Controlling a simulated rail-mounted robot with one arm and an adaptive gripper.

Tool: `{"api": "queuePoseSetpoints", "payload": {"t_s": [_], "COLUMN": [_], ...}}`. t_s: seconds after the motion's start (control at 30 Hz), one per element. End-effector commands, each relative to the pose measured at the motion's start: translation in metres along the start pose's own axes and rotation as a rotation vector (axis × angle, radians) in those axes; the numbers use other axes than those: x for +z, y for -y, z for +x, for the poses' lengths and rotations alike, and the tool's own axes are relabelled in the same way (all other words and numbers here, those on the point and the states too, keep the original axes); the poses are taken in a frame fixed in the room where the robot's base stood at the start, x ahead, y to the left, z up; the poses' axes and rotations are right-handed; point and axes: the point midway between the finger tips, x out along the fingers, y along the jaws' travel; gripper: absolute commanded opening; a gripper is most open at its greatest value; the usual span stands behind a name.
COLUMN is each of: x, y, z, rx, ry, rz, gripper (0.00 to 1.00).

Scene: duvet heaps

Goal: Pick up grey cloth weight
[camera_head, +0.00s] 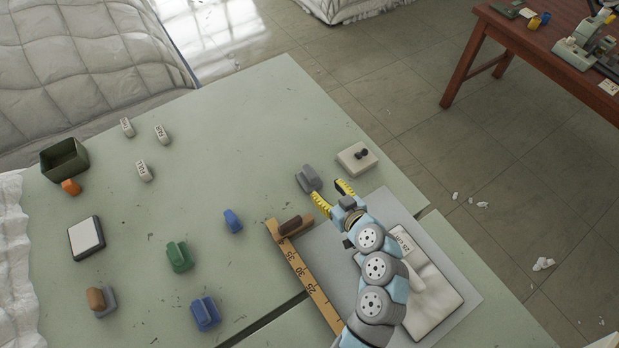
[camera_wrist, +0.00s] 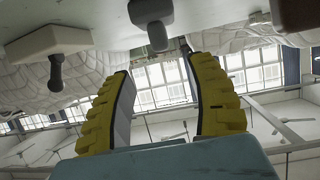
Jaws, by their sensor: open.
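The grey cloth weight (camera_head: 308,178) is a small block with a raised grip, standing on the green table near its right edge. It also shows in the wrist view (camera_wrist: 152,14) at the top, upside down, roughly in line with the gap between the fingers. My gripper (camera_head: 326,188) has yellow ribbed fingers, spread apart and empty in the wrist view (camera_wrist: 157,65). The fingertips are close to the weight, just on its near side in the head view. The weight is not between the fingers. Whether a finger touches it I cannot tell.
A pale block with a black knob (camera_head: 357,158) stands right of the weight. A brown weight (camera_head: 294,226) sits at the ruler's (camera_head: 305,279) end. Blue (camera_head: 232,221) and green (camera_head: 178,257) weights stand further left. The table's upper middle is clear.

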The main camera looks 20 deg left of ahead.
Motion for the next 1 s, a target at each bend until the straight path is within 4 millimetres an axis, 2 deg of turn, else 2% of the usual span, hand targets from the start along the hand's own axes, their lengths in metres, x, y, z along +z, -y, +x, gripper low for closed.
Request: {"api": "queuePoseSetpoints", "payload": {"t_s": [0.1, 0.3, 0.63, 1.0], "x": [0.001, -0.001, 0.002, 0.004], "y": [0.001, -0.001, 0.001, 0.002], "z": [0.019, 0.046, 0.063, 0.103], "rx": [-0.002, 0.001, -0.001, 0.0], "ry": [0.001, -0.001, 0.002, 0.0], "rz": [0.001, -0.002, 0.001, -0.001], "gripper": [0.56, 0.56, 0.56, 0.56]}}
